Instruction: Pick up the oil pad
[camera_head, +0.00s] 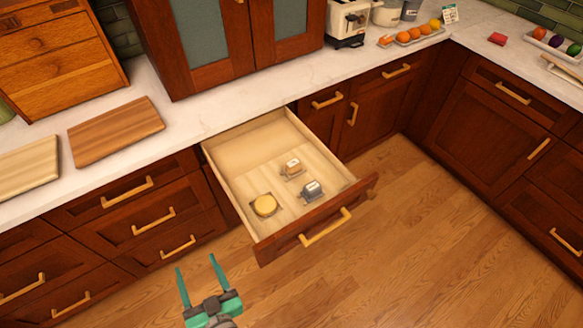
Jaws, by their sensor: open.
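An open drawer (226,187) holds three small items, and I cannot tell which of them is the oil pad. A round yellow item (265,205) lies on a thin dark square near the drawer's front left. A small tan item (292,167) sits on a thin base near the middle. A dark grey and white item (312,189) sits on a similar base, nearer the front right. My gripper (197,264) is open and empty. It is outside the drawer, below and left of it in the picture, with its fingers apart.
The drawer front with its brass handle (326,227) juts out over the wooden floor (400,260). Cutting boards (115,130) lie on the white counter (225,108) at left. A toaster (348,20) and fruit tray (420,36) stand at the back. The floor at right is clear.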

